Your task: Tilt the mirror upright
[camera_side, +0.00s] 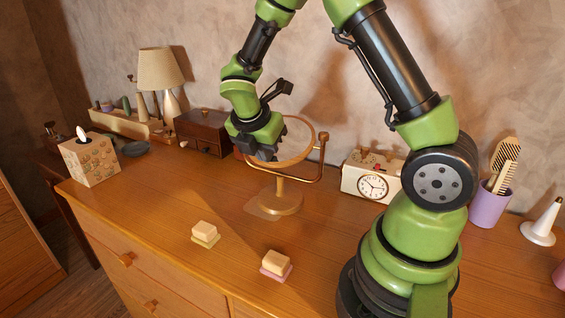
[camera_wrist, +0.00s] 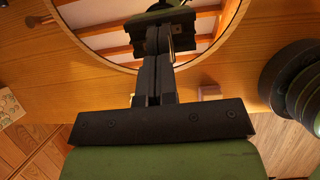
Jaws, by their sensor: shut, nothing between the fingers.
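The round mirror (camera_side: 299,142) has a thin wooden or brass-coloured rim and hangs in a U-shaped yoke on a round pedestal base (camera_side: 281,204). Its face looks tilted back rather than upright. My gripper (camera_side: 265,153) is shut and empty, in front of the mirror's left part, and hides much of it. In the wrist view the mirror (camera_wrist: 104,38) fills the top, reflecting my gripper and beams. The shut fingers (camera_wrist: 156,62) overlap the lower rim there; I cannot tell whether they touch it.
Two small stacked blocks (camera_side: 205,234) (camera_side: 276,264) lie on the dresser top in front. A clock (camera_side: 372,186) stands right of the mirror, a wooden box (camera_side: 203,133) behind left, a tissue box (camera_side: 90,160) far left, a purple cup (camera_side: 489,204) right. The front middle is mostly clear.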

